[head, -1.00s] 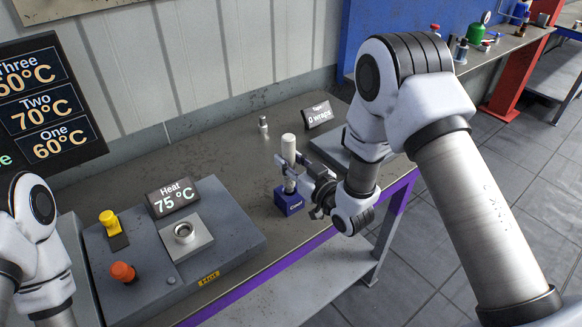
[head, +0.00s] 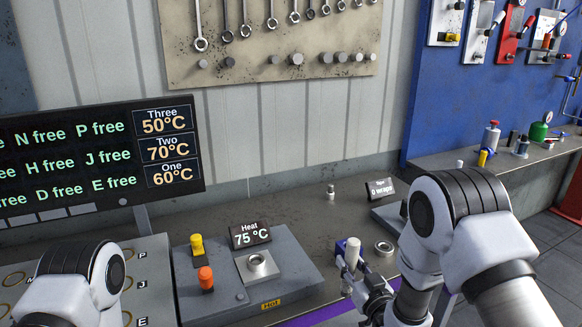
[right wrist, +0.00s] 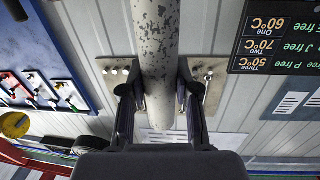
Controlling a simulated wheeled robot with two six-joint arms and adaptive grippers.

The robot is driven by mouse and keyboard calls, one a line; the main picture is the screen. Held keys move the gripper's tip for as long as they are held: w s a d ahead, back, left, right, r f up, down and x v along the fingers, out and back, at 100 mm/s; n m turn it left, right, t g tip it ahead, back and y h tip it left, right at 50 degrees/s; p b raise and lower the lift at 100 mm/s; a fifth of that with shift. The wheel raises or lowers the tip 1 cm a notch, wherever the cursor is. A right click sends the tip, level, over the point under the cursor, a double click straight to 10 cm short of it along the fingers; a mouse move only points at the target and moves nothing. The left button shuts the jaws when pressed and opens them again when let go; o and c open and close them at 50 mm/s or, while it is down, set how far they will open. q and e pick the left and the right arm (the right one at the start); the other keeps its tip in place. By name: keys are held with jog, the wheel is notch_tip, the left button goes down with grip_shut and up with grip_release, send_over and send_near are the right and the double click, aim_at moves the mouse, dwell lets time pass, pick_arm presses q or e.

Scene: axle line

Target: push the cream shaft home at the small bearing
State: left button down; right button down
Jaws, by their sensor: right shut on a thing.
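The cream shaft (head: 352,256) stands nearly upright, leaning slightly, in the head view. In the right wrist view the shaft (right wrist: 158,50), pale with dark mottling, runs between both fingers (right wrist: 158,95). Its lower end is hidden. One metal ring (head: 257,263) sits on the heater plate, left of the shaft. Another ring (head: 384,248) lies on the table, right of it. I cannot tell which is the small bearing. My left arm shows at the lower left, but its gripper is out of view.
The heater box (head: 300,283), with a yellow and an orange knob, reads 75 °C.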

aim_at(348, 245)
jog(key=s+a+f+h, duration=0.1)
jog(key=s+f, duration=0.4)
jog(key=f, duration=0.5)
jog(key=w+r+y, duration=0.1)
jog(key=w+r, duration=0.1)
jog(key=r, duration=0.3)
jog(key=w+r+n+y, duration=0.1)
jog(key=w+r, duration=0.1)
jog(key=r, duration=0.2)
jog(key=w+r+y, duration=0.1)
jog(key=w+r, duration=0.1)
jog(key=r, duration=0.3)
jog(key=shift+w+d+r+n+g+p, duration=0.15)
jog(key=shift+r+n+g+p, duration=0.15)
jog(key=shift+n+p, duration=0.1)
jog(key=shift+w, duration=0.1)
